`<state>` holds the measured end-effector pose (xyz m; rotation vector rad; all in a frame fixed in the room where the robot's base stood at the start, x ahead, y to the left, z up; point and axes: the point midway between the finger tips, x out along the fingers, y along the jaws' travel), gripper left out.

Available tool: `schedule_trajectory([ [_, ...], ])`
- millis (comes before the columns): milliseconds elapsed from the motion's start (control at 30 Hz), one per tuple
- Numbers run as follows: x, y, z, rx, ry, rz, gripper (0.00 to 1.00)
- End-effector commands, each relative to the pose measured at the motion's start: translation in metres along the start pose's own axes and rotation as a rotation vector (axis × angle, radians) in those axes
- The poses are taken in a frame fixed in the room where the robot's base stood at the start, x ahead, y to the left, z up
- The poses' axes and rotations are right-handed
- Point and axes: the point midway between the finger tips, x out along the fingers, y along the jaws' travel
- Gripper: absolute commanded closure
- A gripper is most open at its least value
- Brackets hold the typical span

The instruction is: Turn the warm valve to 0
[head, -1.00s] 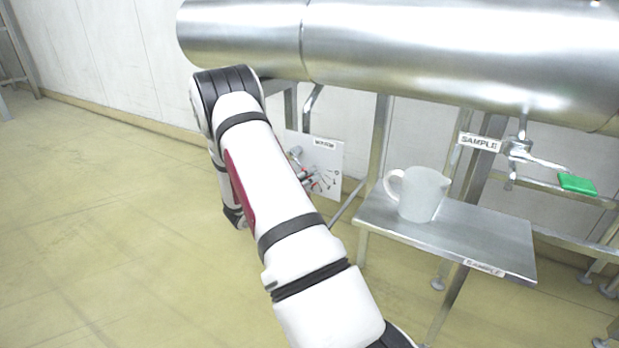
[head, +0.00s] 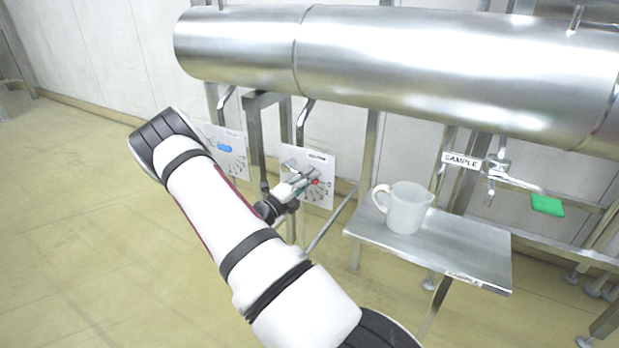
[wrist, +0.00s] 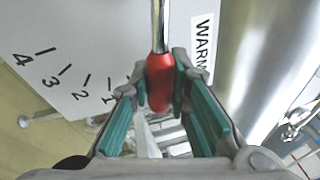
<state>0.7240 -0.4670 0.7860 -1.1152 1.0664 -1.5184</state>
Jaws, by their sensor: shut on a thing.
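The warm valve has a red handle grip (wrist: 160,82) on a metal rod, in front of a white dial plate (wrist: 75,50). The plate carries a "WARM" label and marks 1 to 4 in the wrist view. The handle lies to the right of the 1 mark, towards the label; I see no 0 mark there. My gripper (wrist: 160,95) has its teal-padded fingers on both sides of the red grip and is shut on it.
A second dial plate with a blue handle (head: 224,148) is to the left, partly behind my arm. A large steel pipe (head: 420,70) runs above.

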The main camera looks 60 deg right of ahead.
Motion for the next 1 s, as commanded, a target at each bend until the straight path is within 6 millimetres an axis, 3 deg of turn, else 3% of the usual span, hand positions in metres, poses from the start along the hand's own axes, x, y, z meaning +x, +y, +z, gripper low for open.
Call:
schedule_trajectory([
  [400, 0.002, -0.015, 0.002, -0.166, -0.035, -0.034, 1.00],
  [900, 0.002, -0.015, 0.003, -0.184, -0.038, -0.036, 1.00],
  [933, 0.002, -0.015, 0.003, -0.184, -0.038, -0.036, 0.79],
  [1000, 0.002, -0.015, 0.003, -0.184, -0.039, -0.036, 0.63],
])
